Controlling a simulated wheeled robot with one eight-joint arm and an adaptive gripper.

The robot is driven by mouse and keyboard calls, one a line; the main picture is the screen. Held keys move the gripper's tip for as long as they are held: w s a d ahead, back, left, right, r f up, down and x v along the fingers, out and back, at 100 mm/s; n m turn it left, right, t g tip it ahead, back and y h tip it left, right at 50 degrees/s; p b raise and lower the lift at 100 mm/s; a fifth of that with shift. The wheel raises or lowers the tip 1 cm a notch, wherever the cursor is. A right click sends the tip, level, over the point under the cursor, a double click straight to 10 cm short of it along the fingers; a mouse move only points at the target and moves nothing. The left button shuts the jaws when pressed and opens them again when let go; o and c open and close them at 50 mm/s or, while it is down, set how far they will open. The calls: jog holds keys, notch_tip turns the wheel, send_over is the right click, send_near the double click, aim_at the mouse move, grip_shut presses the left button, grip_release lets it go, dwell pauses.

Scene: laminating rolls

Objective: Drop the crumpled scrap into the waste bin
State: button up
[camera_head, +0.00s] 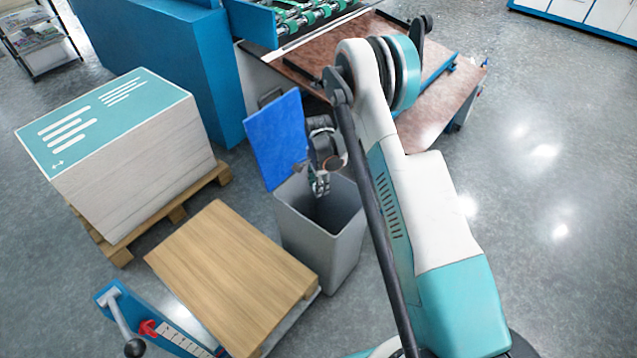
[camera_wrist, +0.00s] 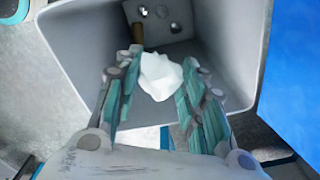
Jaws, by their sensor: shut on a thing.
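The waste bin (camera_head: 312,248) is a grey open-topped box with its blue lid (camera_head: 277,140) standing up at the back left. In the wrist view the bin's inner wall (camera_wrist: 75,60) surrounds my fingers, and the lid (camera_wrist: 297,75) is at the right. My gripper (camera_head: 320,185) is over the bin mouth, pointing down. In the wrist view my gripper (camera_wrist: 161,62) is shut on the white crumpled scrap (camera_wrist: 160,77), which sits between the two fingers above the bin's inside. The scrap is hidden in the head view.
A wooden-topped block (camera_head: 230,270) stands close left of the bin, with a paper stack (camera_head: 130,140) on a pallet behind. A blue machine (camera_head: 170,60) is at the back. A small brown piece (camera_wrist: 137,33) shows inside the bin. Floor (camera_head: 560,200) at the right is clear.

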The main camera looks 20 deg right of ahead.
notch_tip(320, 180, down, 4)
jog(key=shift+f+b, duration=0.25)
jog(key=shift+b, duration=0.55)
jog(key=o, duration=0.8)
notch_tip(320, 180, up, 12)
